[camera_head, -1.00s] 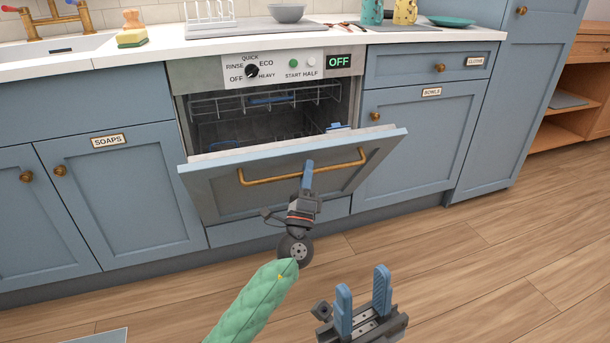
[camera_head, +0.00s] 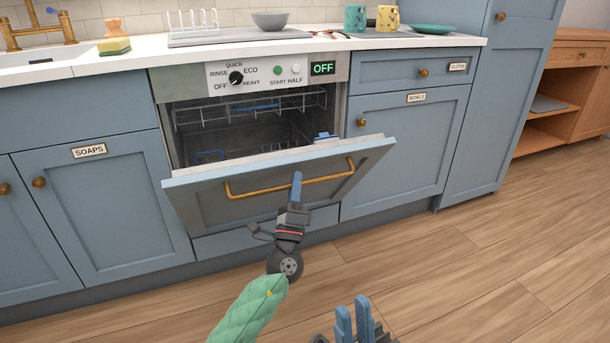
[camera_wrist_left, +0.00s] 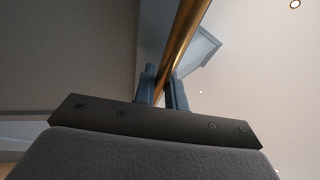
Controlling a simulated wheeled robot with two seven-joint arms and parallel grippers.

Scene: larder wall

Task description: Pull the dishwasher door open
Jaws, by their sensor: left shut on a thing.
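The dishwasher door (camera_head: 220,213) is a blue panel, tilted partly open, with its top edge leaning out toward me. A brass bar handle (camera_head: 325,181) runs across its front. My left gripper (camera_head: 296,183) is shut on the handle near its middle. In the left wrist view the brass handle (camera_wrist_left: 186,38) passes between the two blue fingers of the left gripper (camera_wrist_left: 162,88). My right gripper (camera_head: 354,318) is at the bottom edge of the head view, low over the floor, with its blue fingers apart and nothing between them.
Wire racks (camera_head: 250,108) show inside the dishwasher, under the control panel (camera_head: 260,74). Blue cupboards (camera_head: 95,205) flank it. The counter above holds a grey bowl (camera_head: 270,21) and two mugs. The wooden floor (camera_head: 470,270) in front is clear.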

